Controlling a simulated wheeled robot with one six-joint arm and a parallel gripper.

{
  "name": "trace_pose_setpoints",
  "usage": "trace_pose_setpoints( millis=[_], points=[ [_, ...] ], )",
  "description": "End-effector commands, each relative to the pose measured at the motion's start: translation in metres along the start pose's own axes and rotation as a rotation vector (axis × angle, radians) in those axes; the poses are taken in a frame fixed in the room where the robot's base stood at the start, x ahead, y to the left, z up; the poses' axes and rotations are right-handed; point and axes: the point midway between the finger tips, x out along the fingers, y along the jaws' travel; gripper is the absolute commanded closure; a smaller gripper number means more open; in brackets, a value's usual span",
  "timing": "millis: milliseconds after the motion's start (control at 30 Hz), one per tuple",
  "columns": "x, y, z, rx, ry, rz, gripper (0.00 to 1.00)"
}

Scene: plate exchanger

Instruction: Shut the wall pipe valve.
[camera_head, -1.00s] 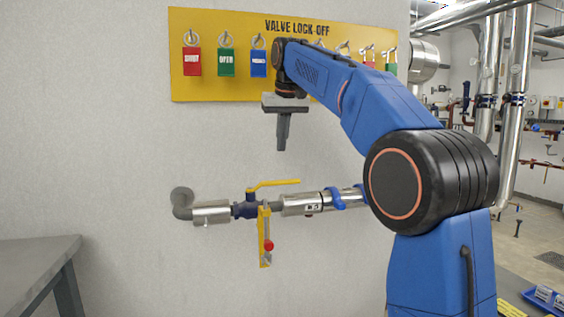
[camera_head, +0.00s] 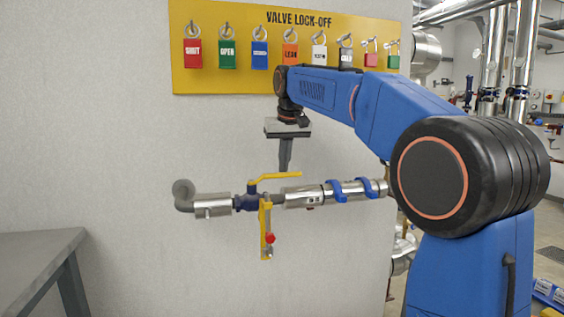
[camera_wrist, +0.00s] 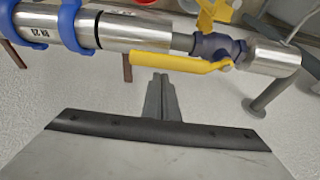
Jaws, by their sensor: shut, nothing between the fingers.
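The wall pipe valve (camera_head: 247,201) has a dark blue body with a yellow lever handle (camera_head: 276,177). The lever lies nearly along the pipe, pointing right in the head view. In the wrist view the lever (camera_wrist: 172,63) points left from the blue valve body (camera_wrist: 218,47). A yellow bracket (camera_head: 266,222) with a red knob (camera_head: 270,238) hangs below the valve. My gripper (camera_head: 284,168) points down, shut and empty, by the lever's right part. In the wrist view its fingertips (camera_wrist: 161,80) show close beside the lever; whether they touch it I cannot tell.
The silver pipe (camera_head: 305,196) runs along the wall with blue clamps (camera_head: 337,190). A yellow lock-off board (camera_head: 222,85) with several coloured padlocks hangs above. A grey table (camera_head: 38,255) stands at the left.

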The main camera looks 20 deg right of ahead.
Motion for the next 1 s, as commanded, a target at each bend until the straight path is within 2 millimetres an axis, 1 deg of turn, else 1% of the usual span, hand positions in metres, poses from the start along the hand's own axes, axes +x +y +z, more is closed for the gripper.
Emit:
trace_pose_setpoints(
  millis=[100, 467, 633, 867, 1000],
  points=[
    [-0.001, 0.000, 0.003, 0.000, 0.000, 0.000, 1.00],
    [-0.001, 0.000, 0.003, 0.002, -0.001, 0.001, 1.00],
    [-0.002, 0.000, 0.006, 0.027, -0.001, 0.009, 1.00],
    [-0.006, 0.000, 0.019, 0.135, -0.002, 0.047, 1.00],
    [-0.010, 0.000, 0.030, 0.243, -0.003, 0.086, 1.00]
  ],
)
